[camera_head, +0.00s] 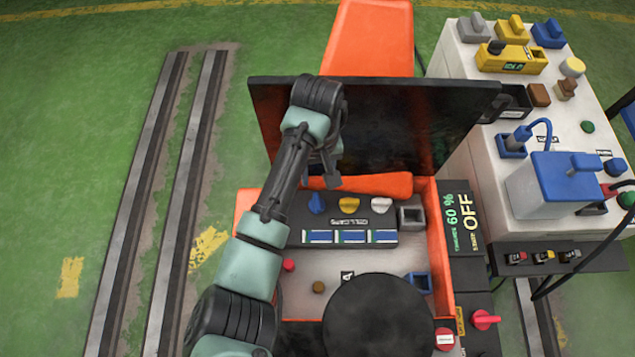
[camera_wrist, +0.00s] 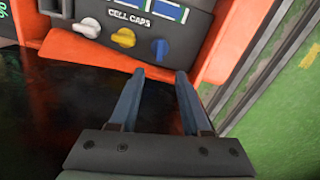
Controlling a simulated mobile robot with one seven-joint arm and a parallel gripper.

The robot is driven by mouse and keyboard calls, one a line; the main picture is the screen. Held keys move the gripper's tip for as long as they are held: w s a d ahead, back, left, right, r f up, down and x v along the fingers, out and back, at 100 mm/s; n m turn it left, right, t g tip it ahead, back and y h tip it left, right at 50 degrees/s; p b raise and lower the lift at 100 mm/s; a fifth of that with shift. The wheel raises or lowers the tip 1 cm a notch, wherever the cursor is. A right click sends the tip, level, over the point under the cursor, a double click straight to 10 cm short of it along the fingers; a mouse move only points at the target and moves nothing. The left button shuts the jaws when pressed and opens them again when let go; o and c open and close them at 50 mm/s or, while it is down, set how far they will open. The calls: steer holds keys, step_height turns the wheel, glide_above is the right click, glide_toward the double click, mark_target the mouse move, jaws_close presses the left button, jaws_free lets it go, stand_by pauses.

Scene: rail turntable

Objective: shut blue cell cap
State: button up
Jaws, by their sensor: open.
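The blue cell cap (camera_head: 317,203) is a small blue knob at the left end of a dark "CELL CAPS" panel (camera_head: 345,222), beside a yellow cap (camera_head: 349,205) and a white cap (camera_head: 379,205). In the wrist view the blue cap (camera_wrist: 160,49) stands just beyond the fingertips, roughly between their lines. My gripper (camera_head: 328,178) is open and empty behind the panel, over the orange rim area. Its two fingers (camera_wrist: 159,74) show in the wrist view, apart from the cap. Whether the cap is turned shut I cannot tell.
A large dark upright panel (camera_head: 430,120) stands behind my gripper. An orange rim (camera_head: 375,184) borders the cap panel. Grey socket (camera_head: 411,216) is right of the caps; a red knob (camera_head: 289,265) is in front. A white bench (camera_head: 560,110) with blue and yellow devices stands at right.

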mark_target(318, 203)
step_height(318, 203, down, 13)
steer(key=b, duration=0.6)
steer(key=shift+s+r, duration=0.1)
steer(key=shift+s, duration=0.05)
jaws_close()
